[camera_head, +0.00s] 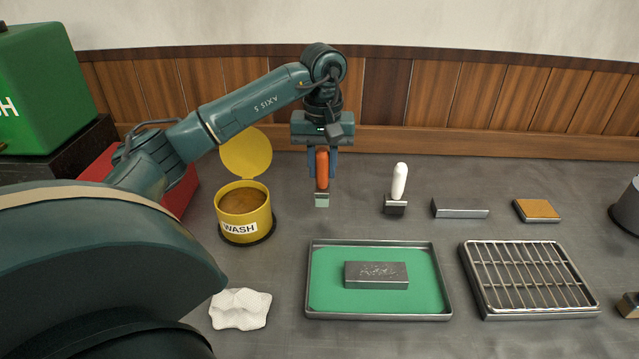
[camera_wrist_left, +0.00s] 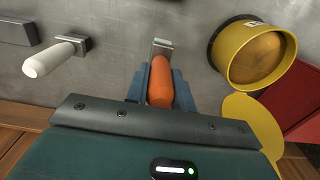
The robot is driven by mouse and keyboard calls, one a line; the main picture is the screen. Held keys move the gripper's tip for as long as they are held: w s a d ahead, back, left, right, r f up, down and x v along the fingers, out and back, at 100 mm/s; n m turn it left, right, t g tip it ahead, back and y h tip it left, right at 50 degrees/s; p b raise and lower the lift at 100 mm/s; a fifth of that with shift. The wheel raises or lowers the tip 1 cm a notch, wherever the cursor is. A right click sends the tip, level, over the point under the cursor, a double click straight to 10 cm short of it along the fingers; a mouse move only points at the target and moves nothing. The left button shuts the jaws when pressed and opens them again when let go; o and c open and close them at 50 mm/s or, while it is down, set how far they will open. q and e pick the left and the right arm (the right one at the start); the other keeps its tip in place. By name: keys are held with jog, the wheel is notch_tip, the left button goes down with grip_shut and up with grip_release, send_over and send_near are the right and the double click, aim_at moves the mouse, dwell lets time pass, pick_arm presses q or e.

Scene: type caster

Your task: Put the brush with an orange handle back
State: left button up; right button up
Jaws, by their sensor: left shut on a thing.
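The brush with an orange handle (camera_head: 322,172) is upright in my left gripper (camera_head: 322,160), between its blue fingers, with its pale bristle end pointing down. I cannot tell whether the bristle end touches the table. The left wrist view shows the orange handle (camera_wrist_left: 160,84) between the fingers (camera_wrist_left: 160,88) and a metal-edged brush head beyond it. In the head view it is between the yellow wash pot (camera_head: 245,212) and a white-handled brush (camera_head: 397,186). My right gripper is not in view.
The wash pot's lid (camera_head: 247,153) stands open. A green-lined tray (camera_head: 378,313) holds a metal type block (camera_head: 376,275). A wire rack (camera_head: 528,280), a metal bar (camera_head: 460,209) and an orange-topped pad (camera_head: 537,210) lie to the right. A crumpled white cloth (camera_head: 240,309) lies front left.

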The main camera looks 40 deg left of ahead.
aim_at(322, 184)
pick_arm(q)
jog(key=shift+f, duration=2.35)
jog(key=shift+f, duration=0.15)
jog(key=o, duration=1)
notch_tip(322, 184, up, 12)
jog(key=shift+r+p, duration=0.2)
jog(key=shift+p, duration=0.3)
jog(key=shift+s+f, duration=0.1)
